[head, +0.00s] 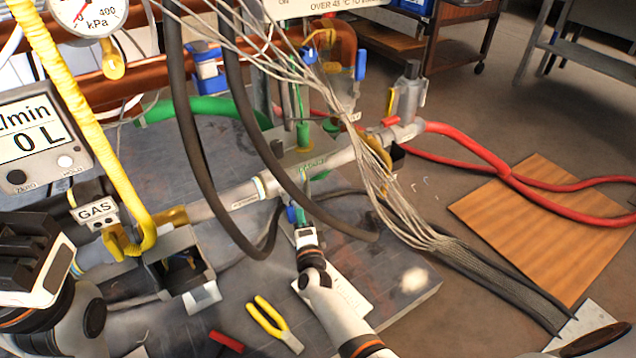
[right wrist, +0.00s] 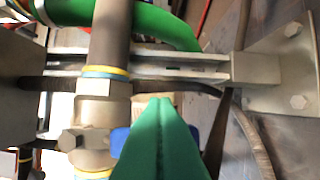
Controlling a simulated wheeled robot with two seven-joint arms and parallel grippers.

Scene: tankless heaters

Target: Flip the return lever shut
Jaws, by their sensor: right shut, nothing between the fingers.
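My right gripper (head: 301,217) reaches up from the bottom of the head view to the pipework in the middle. Its green fingers (right wrist: 160,140) are pressed together with nothing between them in the right wrist view. A blue lever handle (right wrist: 120,138) shows just left of and partly behind the fingers, beside a metal valve body (right wrist: 92,130) on a pipe. In the head view a small blue part (head: 291,214) shows beside the fingertips. I cannot tell whether finger and lever touch. No label shows which lever is the return. My left gripper's fingers are not visible.
Dark hoses and a bundle of pale wires hang in front of the pipes. A metal bracket (right wrist: 262,68) stands right of the pipe.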

